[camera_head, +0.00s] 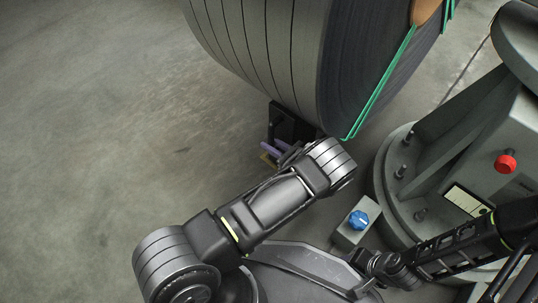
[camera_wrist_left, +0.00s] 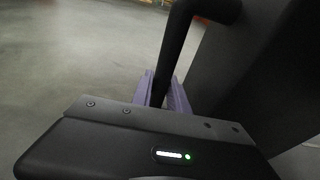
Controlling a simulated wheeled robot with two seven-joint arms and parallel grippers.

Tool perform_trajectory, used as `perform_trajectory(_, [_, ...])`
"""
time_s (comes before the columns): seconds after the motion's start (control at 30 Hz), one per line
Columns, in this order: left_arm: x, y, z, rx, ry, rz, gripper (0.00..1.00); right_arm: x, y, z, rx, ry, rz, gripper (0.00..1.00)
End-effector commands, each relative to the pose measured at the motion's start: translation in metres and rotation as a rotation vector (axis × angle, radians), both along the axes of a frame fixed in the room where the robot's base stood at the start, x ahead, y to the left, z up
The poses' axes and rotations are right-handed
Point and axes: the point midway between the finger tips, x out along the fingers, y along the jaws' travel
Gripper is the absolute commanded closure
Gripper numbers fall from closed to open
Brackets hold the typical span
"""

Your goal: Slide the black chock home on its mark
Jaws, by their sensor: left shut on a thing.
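The black chock (camera_head: 291,124) stands on the floor against the lower edge of the big steel coil (camera_head: 255,50). My left gripper (camera_head: 271,150) has purple fingers and is at the chock's near side, partly hidden by my left arm. In the left wrist view its fingers (camera_wrist_left: 164,92) are shut on a black bent bar (camera_wrist_left: 177,50), which appears to be the chock's handle. A small yellowish patch (camera_head: 267,158) shows on the floor by the fingers; I cannot tell if it is the mark. My right arm comes in from the right; its gripper fingers do not show.
Green straps (camera_head: 381,80) cross the coil's face. A grey machine (camera_head: 455,150) with a red button (camera_head: 505,163) and a bolted round base stands at the right. A box with a blue knob (camera_head: 358,220) is near my arms. The floor at the left is clear.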

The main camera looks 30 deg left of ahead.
Motion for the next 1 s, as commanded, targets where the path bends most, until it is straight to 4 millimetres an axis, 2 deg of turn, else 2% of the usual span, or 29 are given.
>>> perform_trajectory(0.03, [0.0017,-0.0005,0.0007,0.000,-0.003,-0.003,1.00,-0.0070,0.0010,-0.0010,0.001,0.013,0.010,0.64])
perform_trajectory(0.23, [0.0017,-0.0005,0.0008,0.001,-0.002,-0.003,1.00,-0.0070,0.0010,-0.0010,0.001,0.013,0.010,0.64])
perform_trajectory(0.27, [0.0017,-0.0005,0.0008,0.001,-0.002,-0.003,0.79,-0.0070,0.0010,-0.0010,0.001,0.013,0.010,0.64])
perform_trajectory(0.57, [0.0008,-0.0002,0.0001,0.000,0.000,-0.001,0.55,-0.0070,0.0010,-0.0010,0.001,0.013,0.010,0.64])
perform_trajectory(0.87, [-0.0014,-0.0002,-0.0034,-0.003,0.009,-0.001,0.55,-0.0060,0.0008,-0.0005,0.003,0.013,0.009,0.64])
perform_trajectory(1.0, [-0.0008,-0.0009,-0.0016,-0.002,0.006,-0.001,0.55,-0.0005,-0.0013,0.0074,0.013,0.013,0.006,0.64])
